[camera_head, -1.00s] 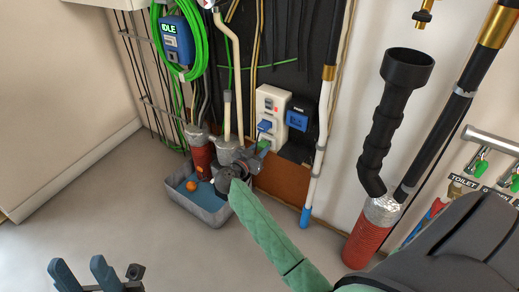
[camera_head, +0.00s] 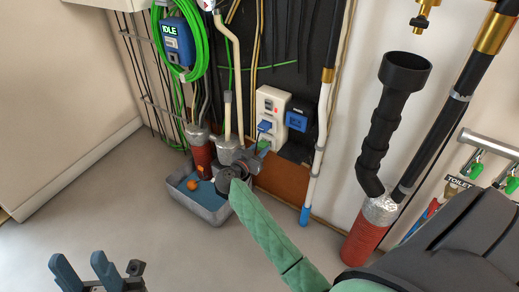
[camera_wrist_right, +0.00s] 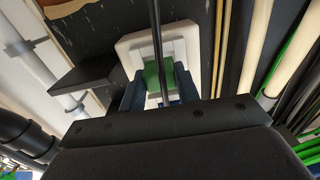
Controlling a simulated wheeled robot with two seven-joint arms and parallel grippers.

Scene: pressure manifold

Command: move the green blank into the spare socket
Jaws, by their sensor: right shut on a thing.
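The green blank (camera_head: 263,145) is at the lower part of the white wall unit (camera_head: 270,103). In the right wrist view the green blank (camera_wrist_right: 157,74) sits between the two blue fingers of my right gripper (camera_wrist_right: 155,88), which is shut on it. The white panel (camera_wrist_right: 142,42) is right behind it. Whether the blank is seated in a socket or held in front of it cannot be told; the fingers and a dark rod hide part of it. In the head view my right gripper (camera_head: 258,150) is small and partly hidden by its wrist. My left gripper (camera_head: 78,258) is open and empty at lower left.
A blue device (camera_head: 298,118) is right of the white unit, above a black shelf (camera_head: 296,151). A grey tray (camera_head: 205,212) with an orange ball stands on the floor below. Pipes and a white pole (camera_head: 315,175) flank the unit. Open floor lies at left.

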